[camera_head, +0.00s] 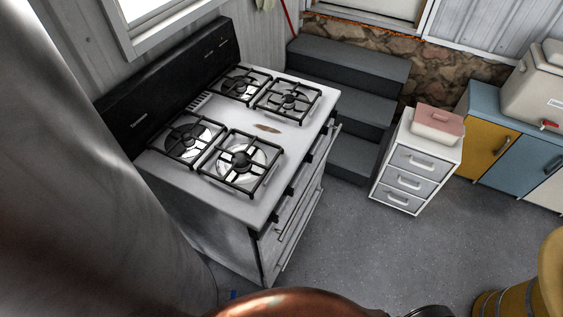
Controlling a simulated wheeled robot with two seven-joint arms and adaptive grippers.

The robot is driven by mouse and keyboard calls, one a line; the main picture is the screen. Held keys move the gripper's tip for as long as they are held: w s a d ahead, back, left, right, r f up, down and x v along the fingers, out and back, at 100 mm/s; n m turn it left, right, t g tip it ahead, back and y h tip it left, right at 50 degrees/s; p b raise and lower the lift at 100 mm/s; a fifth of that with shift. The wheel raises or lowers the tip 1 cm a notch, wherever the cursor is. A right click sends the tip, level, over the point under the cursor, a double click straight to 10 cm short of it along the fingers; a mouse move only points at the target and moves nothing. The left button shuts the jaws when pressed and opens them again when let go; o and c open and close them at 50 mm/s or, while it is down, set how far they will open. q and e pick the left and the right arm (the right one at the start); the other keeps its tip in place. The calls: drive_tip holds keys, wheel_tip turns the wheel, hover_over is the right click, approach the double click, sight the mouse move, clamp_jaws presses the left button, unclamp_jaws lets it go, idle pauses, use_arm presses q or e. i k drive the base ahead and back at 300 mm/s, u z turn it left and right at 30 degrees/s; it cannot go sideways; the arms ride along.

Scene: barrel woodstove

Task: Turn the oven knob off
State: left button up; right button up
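A white gas stove (262,206) with black burner grates stands left of centre, seen from above at an angle. Small dark knobs (290,190) show along its front top edge, on the side facing right. They are seen nearly edge-on and are too small to read their turn. The oven front (300,215) below them carries long handles and looks shut. Which knob is the oven's cannot be told. Neither of my grippers can be made out in the view.
A large grey cylinder (75,190) blocks the left side. A rounded copper-brown surface (300,303) covers the bottom centre. Grey steps (350,62), a white drawer unit (415,170) and a yellow barrel (515,300) stand around. The floor (370,240) right of the stove is clear.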

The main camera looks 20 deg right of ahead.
sight(308, 157)
drive_tip(key=u, duration=1.95)
drive_tip(key=k, duration=0.85)
drive_tip(key=z, duration=1.2)
